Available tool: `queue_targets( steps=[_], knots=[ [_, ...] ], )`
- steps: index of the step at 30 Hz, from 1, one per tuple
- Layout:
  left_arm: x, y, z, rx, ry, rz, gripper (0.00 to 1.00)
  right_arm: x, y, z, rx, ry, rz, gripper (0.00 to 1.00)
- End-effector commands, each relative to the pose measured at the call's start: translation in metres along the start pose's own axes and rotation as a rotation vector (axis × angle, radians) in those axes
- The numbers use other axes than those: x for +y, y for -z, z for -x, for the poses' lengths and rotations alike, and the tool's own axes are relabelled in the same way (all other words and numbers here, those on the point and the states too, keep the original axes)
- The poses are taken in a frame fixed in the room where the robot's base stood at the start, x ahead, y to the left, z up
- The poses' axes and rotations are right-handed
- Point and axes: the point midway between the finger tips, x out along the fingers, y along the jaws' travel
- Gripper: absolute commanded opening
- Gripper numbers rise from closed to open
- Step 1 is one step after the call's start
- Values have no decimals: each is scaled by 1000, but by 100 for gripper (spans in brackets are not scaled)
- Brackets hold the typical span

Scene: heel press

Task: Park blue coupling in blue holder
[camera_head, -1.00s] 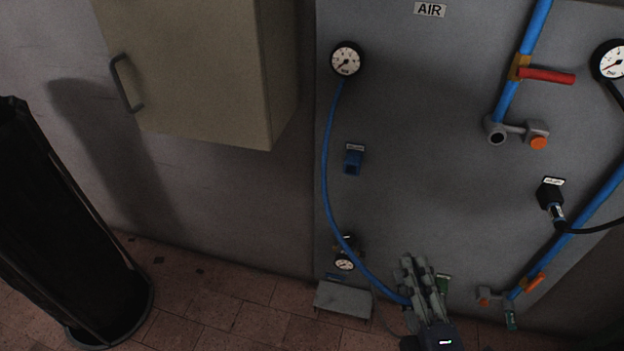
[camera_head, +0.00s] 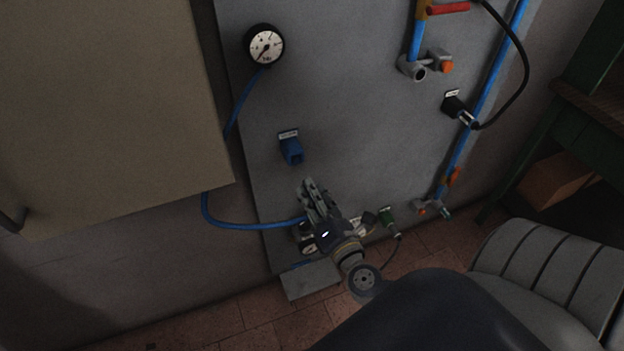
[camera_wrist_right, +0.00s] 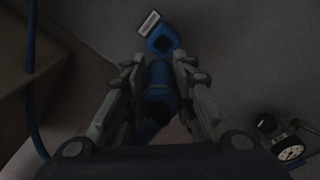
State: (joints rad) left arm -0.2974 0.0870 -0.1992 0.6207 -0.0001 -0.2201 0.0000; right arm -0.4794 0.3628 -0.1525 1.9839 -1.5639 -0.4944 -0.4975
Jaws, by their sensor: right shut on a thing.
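The blue holder (camera_head: 291,151) is a small blue socket under a white label on the grey panel. It also shows in the right wrist view (camera_wrist_right: 163,40), just beyond the fingertips. My right gripper (camera_head: 308,186) is below the holder in the head view and a little apart from it. In the right wrist view my right gripper (camera_wrist_right: 158,72) is shut on the blue coupling (camera_wrist_right: 158,98), which points toward the holder. The blue hose (camera_head: 240,226) runs from the gauge down behind the cabinet and back to the gripper. My left gripper is not in view.
A beige cabinet (camera_head: 110,110) juts out on the left, close to the hose. A pressure gauge (camera_head: 264,46) is above the holder. The panel right of the holder is clear.

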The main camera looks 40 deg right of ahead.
Motion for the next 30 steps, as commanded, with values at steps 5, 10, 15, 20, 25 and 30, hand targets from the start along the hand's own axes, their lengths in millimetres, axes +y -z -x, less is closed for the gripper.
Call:
queue_targets(
  steps=[5, 10, 15, 20, 25, 30],
  knots=[
    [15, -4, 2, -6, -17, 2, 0, -4, -4, -9, -10, 4, 28, 0],
    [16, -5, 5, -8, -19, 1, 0, -3, -4, -19, -10, 3, 24, 0],
    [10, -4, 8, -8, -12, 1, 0, -3, -4, -31, -10, 3, 24, 0],
    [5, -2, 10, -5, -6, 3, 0, -4, -4, -42, -9, 3, 23, 0],
    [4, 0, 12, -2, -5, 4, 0, -4, -4, -54, -9, 3, 22, 0],
    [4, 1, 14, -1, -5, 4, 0, -4, -5, -65, -9, 3, 22, 0]
  ],
)
